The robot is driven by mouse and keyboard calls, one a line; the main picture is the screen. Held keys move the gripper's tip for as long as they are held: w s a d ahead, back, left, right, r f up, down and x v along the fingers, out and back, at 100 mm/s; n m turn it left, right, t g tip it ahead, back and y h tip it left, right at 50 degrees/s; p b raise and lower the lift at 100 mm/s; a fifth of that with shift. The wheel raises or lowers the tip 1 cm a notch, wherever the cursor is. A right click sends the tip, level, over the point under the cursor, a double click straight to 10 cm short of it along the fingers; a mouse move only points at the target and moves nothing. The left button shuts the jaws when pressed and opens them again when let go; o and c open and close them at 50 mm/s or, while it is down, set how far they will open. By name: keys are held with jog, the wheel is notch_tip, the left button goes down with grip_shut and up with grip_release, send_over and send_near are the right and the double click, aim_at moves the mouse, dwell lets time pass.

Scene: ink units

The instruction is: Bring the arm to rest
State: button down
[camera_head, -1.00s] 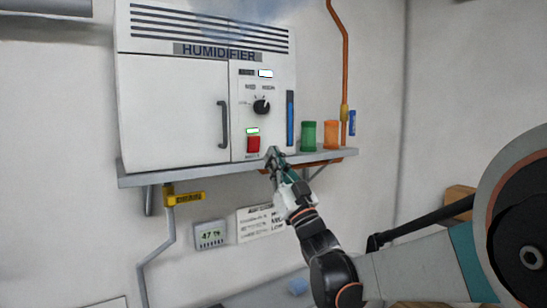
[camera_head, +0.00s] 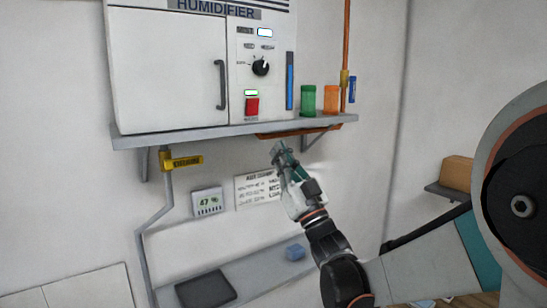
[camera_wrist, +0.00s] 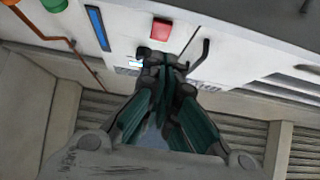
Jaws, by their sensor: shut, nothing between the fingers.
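My gripper (camera_head: 279,150) is shut and empty. In the head view it points up and left, just below the shelf that bears the humidifier. In the wrist view the fingers of my gripper (camera_wrist: 163,68) are together, with the humidifier front behind them. The humidifier (camera_head: 165,75) is a white cabinet with a dark door handle, a black knob (camera_head: 261,66), a red switch (camera_head: 252,106) and a lit green indicator above the switch. The red switch also shows in the wrist view (camera_wrist: 161,29). No finger touches it in the head view.
The shelf (camera_head: 190,136) overhangs my gripper. A green jar (camera_head: 308,100) and an orange jar (camera_head: 332,99) stand on it. A yellow-handled valve (camera_head: 185,161) and a small display (camera_head: 207,202) are on the left.

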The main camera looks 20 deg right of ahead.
jog(key=s+d+f+m+g+h+b, duration=0.25)
jog(key=f+g+h+b, duration=0.35)
jog(key=f, duration=0.7)
jog(key=s+d+f+m+g+h+b, duration=0.1)
jog(key=s+f+m+g+h+b, duration=0.25)
jog(key=f+b, duration=0.65)
jog(key=s+a+f+n+g+b, duration=0.1)
jog(key=s+a+f+g+b, duration=0.1)
jog(key=s+f, duration=0.8)
jog(key=s+a+f+n+g+y+b, duration=0.1)
jog(key=s+f+g+b, duration=0.4)
jog(key=s+f, duration=0.6)
notch_tip(320, 180, down, 7)
jog(key=shift+a+r+g, duration=0.15)
jog(key=shift+a+g, duration=0.35)
jog(key=shift+g, duration=0.25)
